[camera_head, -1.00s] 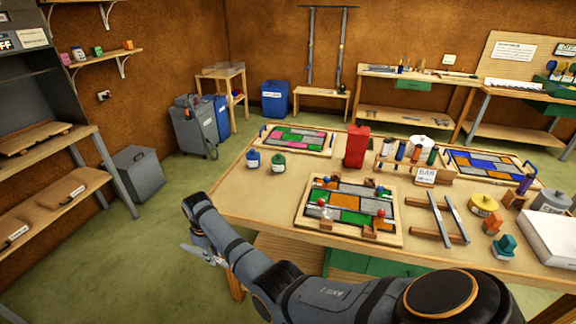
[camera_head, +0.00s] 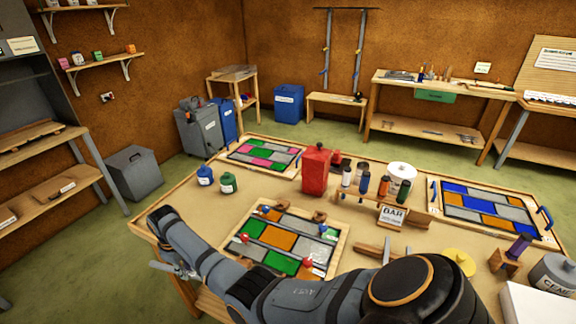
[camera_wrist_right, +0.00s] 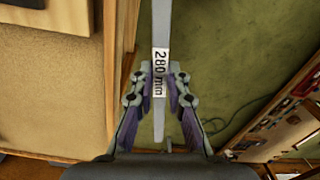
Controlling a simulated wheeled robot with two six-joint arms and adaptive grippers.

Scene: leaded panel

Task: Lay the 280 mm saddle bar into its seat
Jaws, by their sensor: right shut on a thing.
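My right gripper (camera_head: 172,268) is at the end of the arm that crosses the bottom of the head view, off the table's left side. In the right wrist view my right gripper (camera_wrist_right: 160,92) is shut on the 280 mm saddle bar (camera_wrist_right: 161,30), a thin grey strip with a white "280 mm" label. The bar hangs over the green floor, beside the table edge and apart from any panel. My left gripper is not in view.
The table (camera_head: 195,225) also bears a red container (camera_head: 315,170), a bottle rack (camera_head: 372,195), two more coloured panels and small jars. A grey bar (camera_head: 387,250) on wooden rests is partly hidden by my arm. Bare tabletop lies left of the middle panel.

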